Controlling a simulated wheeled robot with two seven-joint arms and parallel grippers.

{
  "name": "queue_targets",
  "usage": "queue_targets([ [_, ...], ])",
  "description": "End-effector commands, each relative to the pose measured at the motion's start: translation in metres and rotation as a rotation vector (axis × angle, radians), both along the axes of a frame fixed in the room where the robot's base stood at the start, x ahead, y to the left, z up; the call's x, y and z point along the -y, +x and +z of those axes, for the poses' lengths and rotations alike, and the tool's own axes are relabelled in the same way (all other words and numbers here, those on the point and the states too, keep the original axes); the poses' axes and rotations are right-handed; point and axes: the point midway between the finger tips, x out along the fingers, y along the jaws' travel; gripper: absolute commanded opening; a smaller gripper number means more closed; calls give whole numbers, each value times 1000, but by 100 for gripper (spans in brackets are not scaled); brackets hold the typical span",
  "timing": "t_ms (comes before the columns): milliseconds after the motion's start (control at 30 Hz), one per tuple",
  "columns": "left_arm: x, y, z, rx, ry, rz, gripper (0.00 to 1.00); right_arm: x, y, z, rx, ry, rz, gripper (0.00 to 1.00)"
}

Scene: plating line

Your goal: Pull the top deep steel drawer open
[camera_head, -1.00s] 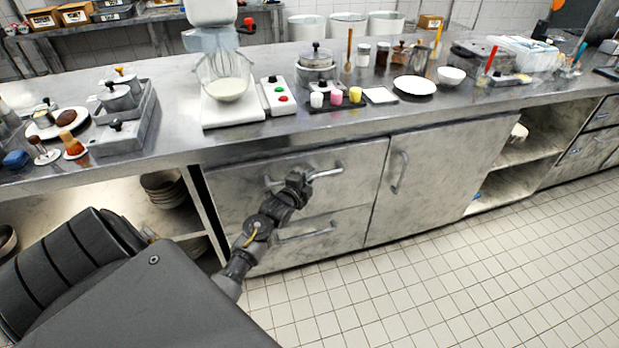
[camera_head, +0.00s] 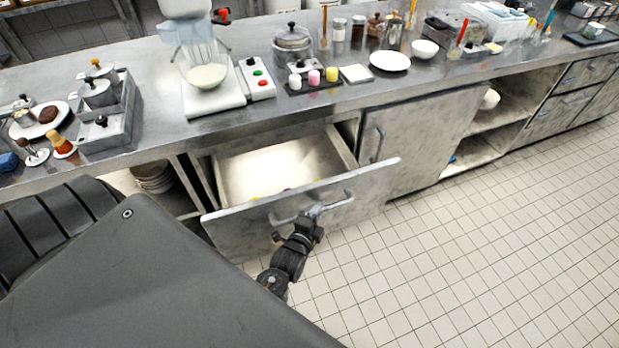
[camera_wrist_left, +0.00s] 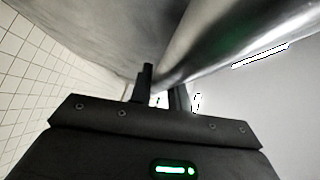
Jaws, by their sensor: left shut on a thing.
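The top deep steel drawer (camera_head: 235,232) stands pulled out from under the counter in the head view, its pale inside (camera_head: 275,168) showing. Small yellow and dark bits show inside, just behind the front panel. My left gripper (camera_head: 309,217) is shut on the bar handle (camera_head: 340,202) of the drawer front. In the left wrist view my left gripper's fingers (camera_wrist_left: 163,92) are at the handle bar (camera_wrist_left: 225,35), which runs close across the view. The fingertips are partly hidden there. My right gripper is not in view.
The steel counter (camera_head: 150,140) above holds a mixer (camera_head: 205,75), a black-lidded pot (camera_head: 292,42) and a white plate (camera_head: 390,61). A closed cabinet door (camera_head: 425,135) is right of the drawer. The tiled floor (camera_head: 480,250) in front is clear.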

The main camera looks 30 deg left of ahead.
Motion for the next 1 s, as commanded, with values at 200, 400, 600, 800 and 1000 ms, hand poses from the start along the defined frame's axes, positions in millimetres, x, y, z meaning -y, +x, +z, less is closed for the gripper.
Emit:
queue_targets([
  [200, 33, -23, 1, -3, -2, 0, 0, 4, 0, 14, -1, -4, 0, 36],
  [400, 49, -34, 1, 0, -1, 0, 0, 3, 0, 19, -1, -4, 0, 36],
  [600, 54, -37, 0, 1, 0, 0, 0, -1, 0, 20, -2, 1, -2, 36],
  [800, 55, -37, 0, 1, 0, 0, 0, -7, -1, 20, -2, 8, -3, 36],
  [1000, 54, -37, 0, 1, 0, 0, 27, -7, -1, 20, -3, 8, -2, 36],
])
